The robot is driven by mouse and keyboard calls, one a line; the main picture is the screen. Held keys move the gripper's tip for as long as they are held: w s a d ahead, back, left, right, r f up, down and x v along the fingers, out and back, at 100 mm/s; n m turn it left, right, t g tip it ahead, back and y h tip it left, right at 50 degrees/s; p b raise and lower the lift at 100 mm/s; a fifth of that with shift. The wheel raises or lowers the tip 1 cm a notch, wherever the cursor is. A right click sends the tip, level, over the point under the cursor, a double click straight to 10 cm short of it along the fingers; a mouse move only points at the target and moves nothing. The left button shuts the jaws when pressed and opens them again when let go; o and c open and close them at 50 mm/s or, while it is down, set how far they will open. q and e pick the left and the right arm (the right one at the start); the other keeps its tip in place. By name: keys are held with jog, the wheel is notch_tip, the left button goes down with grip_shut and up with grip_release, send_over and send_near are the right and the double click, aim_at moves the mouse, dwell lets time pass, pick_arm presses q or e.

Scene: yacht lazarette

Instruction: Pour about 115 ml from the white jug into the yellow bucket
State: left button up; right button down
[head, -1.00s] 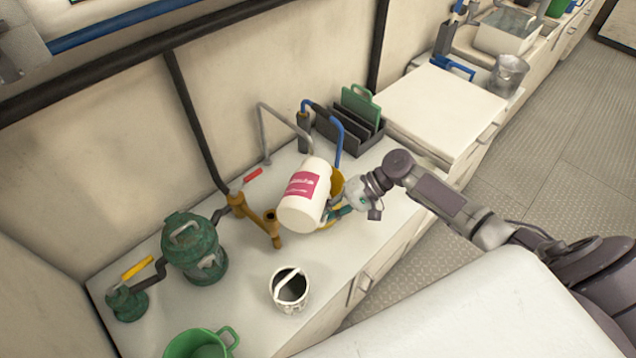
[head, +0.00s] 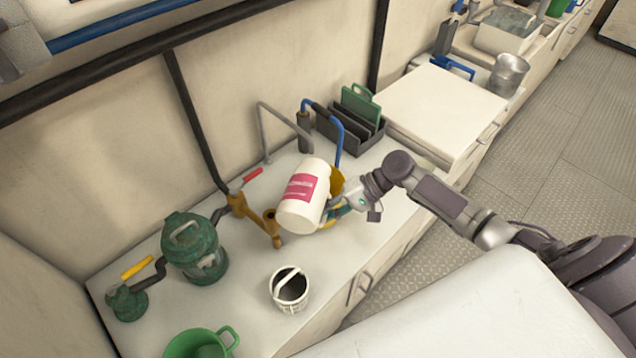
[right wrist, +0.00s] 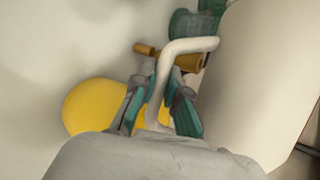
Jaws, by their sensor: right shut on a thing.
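The white jug (head: 302,205) with a pink label is held above the counter in the head view, leaning with its top to the right. My right gripper (head: 340,203) is shut on its handle. In the right wrist view the pale handle (right wrist: 188,47) runs between the fingers (right wrist: 158,108), and the jug's body (right wrist: 262,80) fills the right side. The yellow bucket (head: 338,181) is mostly hidden behind the jug and gripper; part of it (right wrist: 88,108) shows left of the fingers in the wrist view. The jug's mouth and any stream are hidden. My left gripper is out of view.
Brown pipework with a red-handled valve (head: 253,176) is just left of the jug. A dark rack (head: 340,130) stands behind.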

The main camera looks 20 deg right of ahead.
jog(key=r+p, duration=0.1)
jog(key=r+h+p, duration=0.1)
jog(key=r+p, duration=0.1)
jog(key=shift+w+d+n+t, duration=0.15)
jog(key=shift+d+n+t, duration=0.05)
jog(key=shift+n+t, duration=0.2)
jog(key=shift+a+f, duration=0.1)
jog(key=shift+f, duration=0.2)
jog(key=shift+s+a+r+n+t+h+p, duration=0.2)
jog(key=shift+s+r+n+t+h+p, duration=0.1)
jog(key=shift+t+h+p, duration=0.15)
jog(key=shift+f, duration=0.2)
jog(key=shift+w+r, duration=0.1)
dwell(0.5)
